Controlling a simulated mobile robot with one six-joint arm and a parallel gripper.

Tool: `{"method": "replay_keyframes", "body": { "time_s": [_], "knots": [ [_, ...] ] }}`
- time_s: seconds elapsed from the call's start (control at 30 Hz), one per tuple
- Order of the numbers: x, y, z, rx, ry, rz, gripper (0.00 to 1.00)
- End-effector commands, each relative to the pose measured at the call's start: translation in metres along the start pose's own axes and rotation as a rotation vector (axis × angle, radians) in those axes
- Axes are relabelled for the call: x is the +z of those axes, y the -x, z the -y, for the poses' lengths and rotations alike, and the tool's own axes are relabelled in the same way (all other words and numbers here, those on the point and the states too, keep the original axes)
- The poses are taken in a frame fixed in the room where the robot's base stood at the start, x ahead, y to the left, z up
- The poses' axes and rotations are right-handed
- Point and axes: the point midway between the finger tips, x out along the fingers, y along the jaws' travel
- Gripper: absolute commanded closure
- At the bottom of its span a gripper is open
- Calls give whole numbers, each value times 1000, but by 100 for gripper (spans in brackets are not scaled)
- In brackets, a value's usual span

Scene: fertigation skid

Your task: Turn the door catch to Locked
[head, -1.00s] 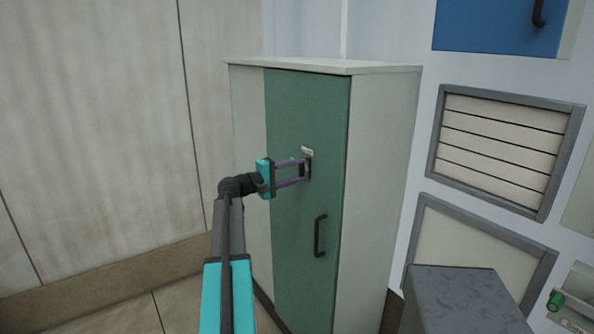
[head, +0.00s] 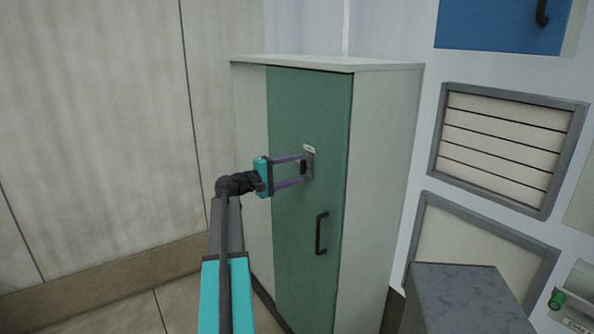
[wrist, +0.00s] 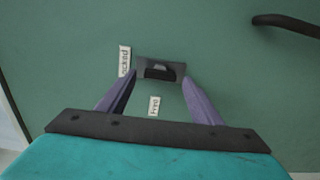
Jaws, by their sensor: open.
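The door catch (head: 310,161) is a small grey plate with a dark knob on the green cabinet door (head: 300,110). In the wrist view the catch (wrist: 160,70) lies just beyond my fingertips. A "Locked" label (wrist: 125,61), partly cut off by a finger, is left of the plate there, and a "Free" label (wrist: 154,107) is below it. In the wrist view the knob is dark, so which label it points to is hard to tell. My gripper (head: 304,168) is open, its two purple fingers straddling the knob's position. Whether they touch it I cannot tell.
A black door handle (head: 321,233) sticks out below the catch. The cabinet's pale side (head: 385,170) is to the right, and a grey block (head: 465,300) stands in the right foreground. A beige wall (head: 90,130) is on the left.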

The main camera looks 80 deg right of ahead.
Motion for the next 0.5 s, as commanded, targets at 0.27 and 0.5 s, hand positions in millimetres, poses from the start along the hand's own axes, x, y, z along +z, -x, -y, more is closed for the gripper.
{"method": "replay_keyframes", "body": {
  "time_s": [0.27, 0.5],
  "knots": [
    [1, 40, 2, 0, 0, -1, 41],
    [0, 79, 2, -1, 1, -2, 41]
  ]
}}
